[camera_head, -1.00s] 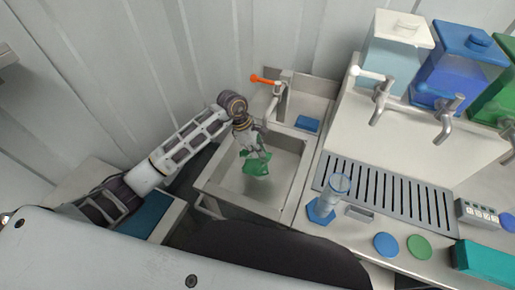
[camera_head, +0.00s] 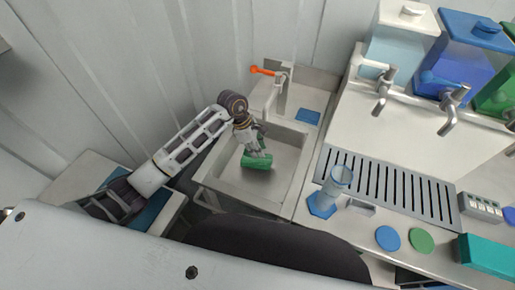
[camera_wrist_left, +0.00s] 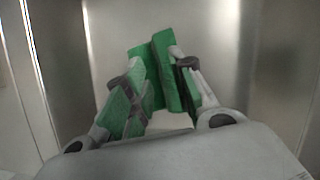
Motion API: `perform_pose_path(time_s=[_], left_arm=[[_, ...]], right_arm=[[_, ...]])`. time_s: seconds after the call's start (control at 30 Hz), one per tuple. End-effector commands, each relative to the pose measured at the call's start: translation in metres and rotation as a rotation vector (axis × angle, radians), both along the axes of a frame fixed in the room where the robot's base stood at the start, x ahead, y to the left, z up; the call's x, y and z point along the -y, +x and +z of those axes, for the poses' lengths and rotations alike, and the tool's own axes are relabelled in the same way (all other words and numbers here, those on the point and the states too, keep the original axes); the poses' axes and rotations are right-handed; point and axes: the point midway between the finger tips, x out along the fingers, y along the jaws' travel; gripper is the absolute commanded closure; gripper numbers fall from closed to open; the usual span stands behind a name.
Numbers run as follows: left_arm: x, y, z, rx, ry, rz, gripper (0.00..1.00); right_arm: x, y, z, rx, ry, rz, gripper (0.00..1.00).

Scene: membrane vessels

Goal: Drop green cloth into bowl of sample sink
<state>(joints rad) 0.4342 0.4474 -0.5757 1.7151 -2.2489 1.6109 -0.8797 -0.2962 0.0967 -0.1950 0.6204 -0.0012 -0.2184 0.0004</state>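The sample sink (camera_head: 225,185) is a steel basin at the middle of the head view. My left gripper (camera_head: 255,152) reaches down into its bowl from the left. The green cloth (camera_head: 258,162) is at its fingertips, low over the bowl floor; whether it touches the floor is unclear. In the left wrist view, the fingers of the left gripper (camera_wrist_left: 160,85) lean in toward each other with the bunched green cloth (camera_wrist_left: 165,70) between and around them. The cloth partly hides the fingertips. My right gripper is not in view.
An orange-handled tap (camera_head: 283,85) stands behind the bowl, with a blue pad (camera_head: 308,116) beside it. To the right are a slotted drain grate (camera_head: 385,185), a clear cylinder (camera_head: 336,182) on a blue base, and blue (camera_head: 388,238) and green (camera_head: 422,240) discs.

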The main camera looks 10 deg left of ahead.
Motion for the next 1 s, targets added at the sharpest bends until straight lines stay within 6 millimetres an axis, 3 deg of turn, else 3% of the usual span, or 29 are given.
perform_pose_path(time_s=[0.23,0.43,0.67,0.87,1.0], left_arm=[[0.0,0.0,0.0,0.0,0.0,0.0,0.67],[0.0,0.0,0.0,0.0,0.0,0.0,0.42],[0.0,0.0,0.0,0.0,0.0,0.0,0.41],[0.0,0.0,0.0,0.0,0.0,0.0,0.16],[0.0,0.0,0.0,0.0,0.0,0.0,0.14]], right_arm=[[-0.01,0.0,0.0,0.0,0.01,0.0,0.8],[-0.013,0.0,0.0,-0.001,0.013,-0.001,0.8],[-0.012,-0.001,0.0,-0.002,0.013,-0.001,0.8],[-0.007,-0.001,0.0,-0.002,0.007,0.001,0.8],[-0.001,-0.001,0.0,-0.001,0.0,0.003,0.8]])
